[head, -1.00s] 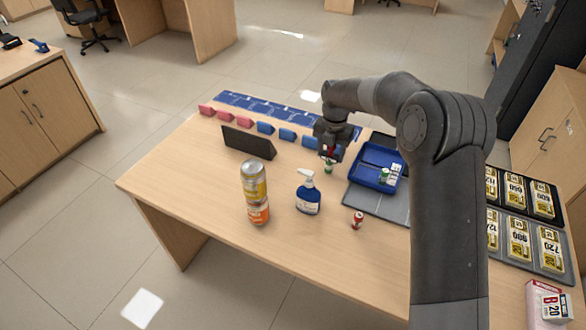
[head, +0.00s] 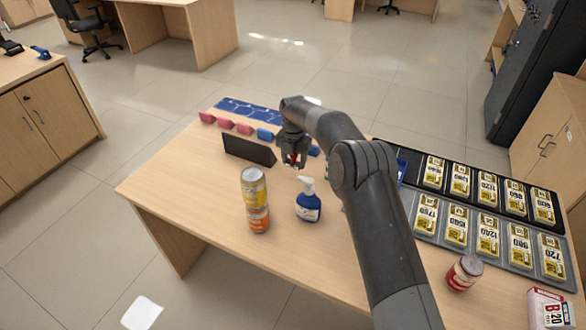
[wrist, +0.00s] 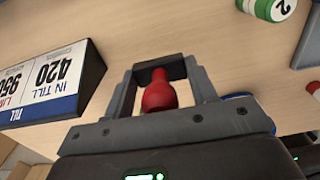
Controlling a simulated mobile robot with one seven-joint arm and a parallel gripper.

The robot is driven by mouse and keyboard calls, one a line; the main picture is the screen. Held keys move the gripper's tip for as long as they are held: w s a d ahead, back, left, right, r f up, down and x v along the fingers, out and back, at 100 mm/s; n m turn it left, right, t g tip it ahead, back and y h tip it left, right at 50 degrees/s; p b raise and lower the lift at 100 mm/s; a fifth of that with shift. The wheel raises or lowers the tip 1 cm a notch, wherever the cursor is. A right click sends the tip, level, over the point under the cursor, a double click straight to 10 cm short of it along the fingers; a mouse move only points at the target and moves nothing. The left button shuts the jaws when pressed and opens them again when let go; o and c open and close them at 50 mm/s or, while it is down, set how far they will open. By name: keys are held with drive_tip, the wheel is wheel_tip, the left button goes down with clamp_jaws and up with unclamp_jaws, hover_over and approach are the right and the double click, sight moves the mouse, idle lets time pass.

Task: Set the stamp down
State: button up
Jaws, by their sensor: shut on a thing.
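My gripper (head: 293,162) is shut on the red stamp. In the head view it hangs over the table between the dark stand and the blue spray bottle. In the wrist view the stamp's red handle (wrist: 159,92) sits between the two fingers (wrist: 158,72). The stamp's lower end is hidden, so I cannot tell whether it touches the table (head: 180,185).
The dark stand (head: 248,150) is left of my gripper; its printed face (wrist: 55,80) shows in the wrist view. The spray bottle (head: 308,205) and stacked cans (head: 256,200) stand nearer. Red and blue blocks (head: 243,129) line the back. A green-and-white round thing (wrist: 275,8) is close by.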

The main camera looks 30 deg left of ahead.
sight(293, 175)
drive_tip(key=shift+a+f, duration=0.1)
drive_tip(key=shift+f, duration=1.95)
drive_tip(key=shift+f, duration=0.15)
drive_tip(key=o, duration=1)
wheel_tip(293, 175, up, 12)
drive_tip(key=shift+r, duration=0.1)
